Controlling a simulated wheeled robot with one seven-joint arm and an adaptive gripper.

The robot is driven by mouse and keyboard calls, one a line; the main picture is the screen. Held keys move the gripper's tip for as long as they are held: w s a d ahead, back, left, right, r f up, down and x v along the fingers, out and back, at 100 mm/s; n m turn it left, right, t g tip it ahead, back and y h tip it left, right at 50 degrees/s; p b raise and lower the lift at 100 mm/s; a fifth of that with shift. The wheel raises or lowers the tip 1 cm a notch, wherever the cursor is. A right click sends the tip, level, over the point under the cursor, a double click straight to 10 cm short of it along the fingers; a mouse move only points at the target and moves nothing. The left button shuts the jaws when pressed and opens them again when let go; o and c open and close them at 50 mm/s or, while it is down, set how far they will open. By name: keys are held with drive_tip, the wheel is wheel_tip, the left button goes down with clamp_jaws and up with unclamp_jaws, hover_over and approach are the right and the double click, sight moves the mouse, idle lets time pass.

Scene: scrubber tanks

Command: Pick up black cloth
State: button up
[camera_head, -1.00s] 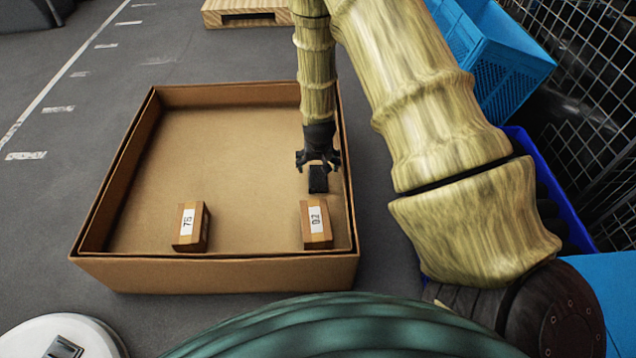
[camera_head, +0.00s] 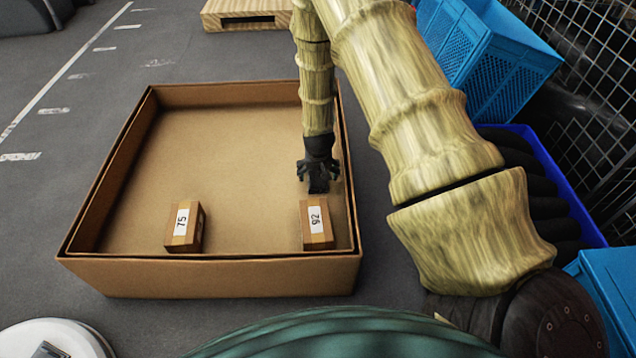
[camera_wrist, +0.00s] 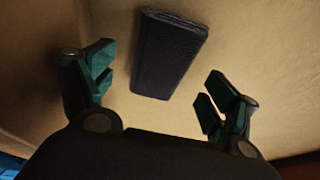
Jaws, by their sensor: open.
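The black cloth (camera_wrist: 168,55) is a small dark folded block lying on the floor of the open cardboard box (camera_head: 90,200). In the wrist view it lies ahead of and between my spread fingers, with a gap on both sides. In the head view the cloth (camera_head: 318,187) is mostly hidden behind my gripper (camera_head: 318,175), near the box's right wall. My gripper also shows in the wrist view (camera_wrist: 155,95); it is open, points down and holds nothing.
Two small cartons, labelled 75 (camera_head: 183,228) and 92 (camera_head: 316,226), stand at the near side of the box. Blue crates (camera_head: 490,62) and a wire mesh fence (camera_head: 585,70) are on the right. The box's middle and left are clear.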

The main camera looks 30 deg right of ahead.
sight(318, 177)
drive_tip(key=shift+b+x, duration=0.3)
drive_tip(key=shift+x, duration=0.7)
drive_tip(key=c, duration=1)
drive_tip(key=shift+c, duration=0.2)
drive_tip(key=shift+r, duration=0.1)
wheel_tip(318, 177, up, 10)
drive_tip(key=p, duration=0.5)
